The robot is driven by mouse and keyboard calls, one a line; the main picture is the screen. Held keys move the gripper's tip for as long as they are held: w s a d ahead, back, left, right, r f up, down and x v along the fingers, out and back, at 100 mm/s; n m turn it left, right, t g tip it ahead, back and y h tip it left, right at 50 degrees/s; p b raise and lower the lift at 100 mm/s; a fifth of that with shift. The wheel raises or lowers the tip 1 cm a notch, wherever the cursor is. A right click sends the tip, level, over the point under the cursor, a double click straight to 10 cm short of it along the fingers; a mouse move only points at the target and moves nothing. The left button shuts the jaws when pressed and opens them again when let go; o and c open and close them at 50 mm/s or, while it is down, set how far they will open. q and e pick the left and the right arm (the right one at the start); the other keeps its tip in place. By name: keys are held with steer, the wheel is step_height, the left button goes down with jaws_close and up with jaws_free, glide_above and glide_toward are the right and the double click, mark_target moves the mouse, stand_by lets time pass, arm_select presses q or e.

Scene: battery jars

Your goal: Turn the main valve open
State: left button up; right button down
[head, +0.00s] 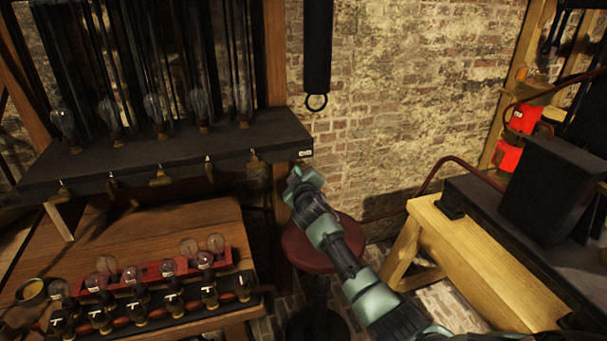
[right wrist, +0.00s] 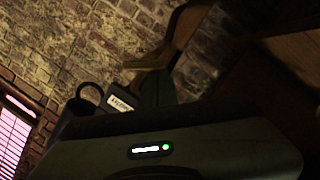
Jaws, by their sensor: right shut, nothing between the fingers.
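I cannot pick out with certainty which part is the main valve. Several small brass taps or keys (head: 160,178) hang along the front edge of a dark shelf (head: 230,143). My right gripper (head: 298,182) is shut and empty, just below the shelf's right end and apart from the taps in the picture. In the right wrist view, a dark ring (right wrist: 90,88) and a small white label (right wrist: 119,103) show beyond my gripper's housing; the fingertips are hard to make out there. My left gripper is not in view.
A black tube (head: 317,45) with a ring hangs by the brick wall. A red round stool (head: 300,249) stands under my right arm. A wooden bench (head: 190,240) with bulbs is at left. A black box (head: 553,188) sits on the right table.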

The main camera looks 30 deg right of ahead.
steer(key=shift+s+d+f+n+t+h+b, duration=0.15)
steer(key=shift+f+n+h+b, duration=0.25)
steer(key=shift+n+b, duration=0.8)
steer(key=shift+w+f+n+t+h+b, duration=0.15)
steer(key=shift+f+n+h+b, duration=0.25)
steer(key=shift+n+b, duration=0.75)
steer(key=shift+s+d+f+n+t+h+b, duration=0.1)
steer(key=shift+f+n+t+h+b, duration=0.35)
steer(key=shift+n, duration=1.2)
steer(key=shift+n+g+b, duration=0.25)
steer(key=shift+n+b, duration=0.05)
steer(key=shift+b, duration=0.15)
